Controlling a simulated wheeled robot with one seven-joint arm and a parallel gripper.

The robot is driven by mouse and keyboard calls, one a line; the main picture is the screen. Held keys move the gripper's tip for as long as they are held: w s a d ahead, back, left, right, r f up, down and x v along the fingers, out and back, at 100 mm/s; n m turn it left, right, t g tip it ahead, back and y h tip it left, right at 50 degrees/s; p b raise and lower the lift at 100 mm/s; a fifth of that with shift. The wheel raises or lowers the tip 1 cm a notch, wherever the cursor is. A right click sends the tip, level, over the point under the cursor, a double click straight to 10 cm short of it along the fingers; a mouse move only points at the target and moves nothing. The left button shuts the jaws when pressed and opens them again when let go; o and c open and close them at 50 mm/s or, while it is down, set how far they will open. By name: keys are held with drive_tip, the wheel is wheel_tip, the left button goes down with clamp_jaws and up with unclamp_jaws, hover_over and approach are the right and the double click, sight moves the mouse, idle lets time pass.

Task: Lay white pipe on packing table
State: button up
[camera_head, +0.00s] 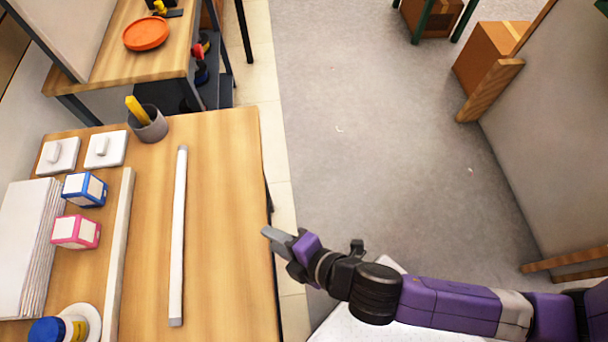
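A long thin white pipe (178,235) lies on the wooden packing table (225,200), running from near its back to its front in the picture. It rests flat, apart from the other things there. My gripper (270,236) is at the right edge of the table, to the right of the pipe and clear of it. Its grey fingers point left toward the tabletop. I cannot tell whether the fingers are apart or together, and nothing shows in them.
Left on the table are a white strip (118,250), a blue box (85,189), a pink box (75,232), a white stack (25,245) and a blue-capped item (47,330). A grey cup (149,126) stands behind. The tabletop right of the pipe is bare.

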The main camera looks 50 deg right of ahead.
drive_tip(key=s+d+r+m+t+h, duration=0.1)
drive_tip(key=s+d+r+m+t, duration=0.1)
drive_tip(key=s+d+r+m, duration=0.3)
drive_tip(key=s+d+r+m+t+h, duration=0.1)
drive_tip(key=s+d+r+m+t, duration=0.1)
drive_tip(key=s+d+r+m, duration=0.3)
drive_tip(key=s+r+m, duration=0.3)
drive_tip(key=r+m, duration=0.2)
drive_tip(key=m, duration=0.2)
drive_tip(key=shift+s+r, duration=0.15)
drive_tip(key=shift+s, duration=0.25)
drive_tip(key=shift+d, duration=0.1)
